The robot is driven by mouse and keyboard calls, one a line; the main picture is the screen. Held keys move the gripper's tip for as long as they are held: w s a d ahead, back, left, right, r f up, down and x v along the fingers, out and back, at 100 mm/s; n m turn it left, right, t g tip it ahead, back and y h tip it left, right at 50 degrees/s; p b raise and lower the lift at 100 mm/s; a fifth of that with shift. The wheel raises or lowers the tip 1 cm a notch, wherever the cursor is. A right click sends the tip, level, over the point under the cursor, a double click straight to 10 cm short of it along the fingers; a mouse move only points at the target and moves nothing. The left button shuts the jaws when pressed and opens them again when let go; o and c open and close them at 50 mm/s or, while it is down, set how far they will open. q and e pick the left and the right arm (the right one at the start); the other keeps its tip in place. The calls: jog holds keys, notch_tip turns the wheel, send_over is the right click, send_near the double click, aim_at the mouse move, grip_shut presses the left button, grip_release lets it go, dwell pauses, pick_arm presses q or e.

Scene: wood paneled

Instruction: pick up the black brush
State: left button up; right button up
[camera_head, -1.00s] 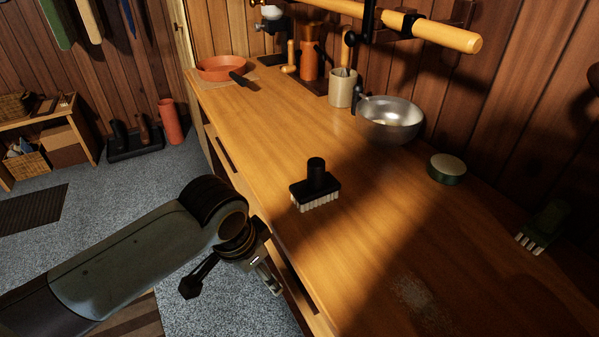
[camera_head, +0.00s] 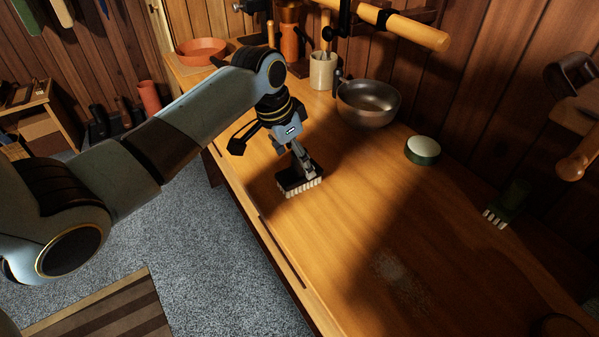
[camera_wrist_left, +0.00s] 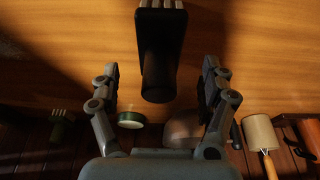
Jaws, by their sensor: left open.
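The black brush (camera_head: 290,182) stands on the wooden counter with its pale bristles down. In the left wrist view the brush (camera_wrist_left: 160,50) shows its dark handle toward me, between the two fingers. My left gripper (camera_head: 304,165) is over the brush in the head view, hiding most of its handle. In the wrist view the left gripper (camera_wrist_left: 160,85) is open, with a gap between each finger and the handle. My right gripper does not show.
A metal bowl (camera_head: 368,103), a green round tin (camera_head: 423,150) and a green brush (camera_head: 508,203) stand farther right on the counter (camera_head: 330,240). A cream crock (camera_head: 322,70) and orange dish (camera_head: 201,52) are at the back.

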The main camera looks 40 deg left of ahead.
pick_arm(q)
jog(key=shift+w+d+f, duration=0.1)
jog(key=shift+w+f, duration=0.15)
jog(key=shift+f, duration=0.4)
jog(key=x, duration=0.4)
jog(key=shift+w+d+f, duration=0.1)
jog(key=shift+w, duration=0.05)
jog(key=shift+c, duration=0.4)
jog(key=c, duration=1.3)
jog(key=shift+o, duration=0.2)
